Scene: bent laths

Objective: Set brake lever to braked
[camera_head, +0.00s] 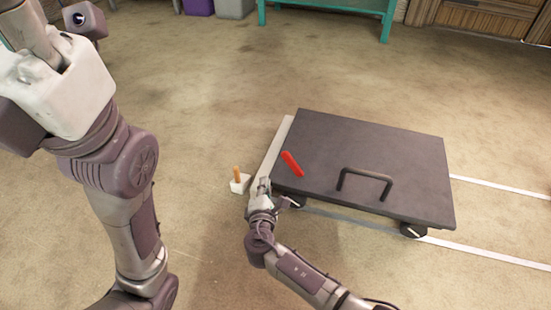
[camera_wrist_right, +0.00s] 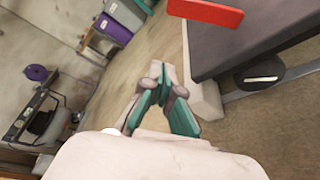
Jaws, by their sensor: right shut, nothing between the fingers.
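The red lever (camera_head: 292,163) lies slanted at the near left edge of the dark flat cart (camera_head: 360,145). It also shows at the top of the right wrist view (camera_wrist_right: 206,12), beyond my fingers and apart from them. My right gripper (camera_head: 263,183) is shut and empty, close to the cart's near left corner and just below and left of the lever. Its fingertips (camera_wrist_right: 158,72) meet in the right wrist view. My left arm fills the left side of the head view, but its gripper is out of the picture. No marking for the braked position is readable.
A pale beam (camera_head: 270,145) runs along the cart's left side. The cart has a black handle (camera_head: 364,175) and wheels near white floor lines (camera_head: 500,187). A teal bench stands behind.

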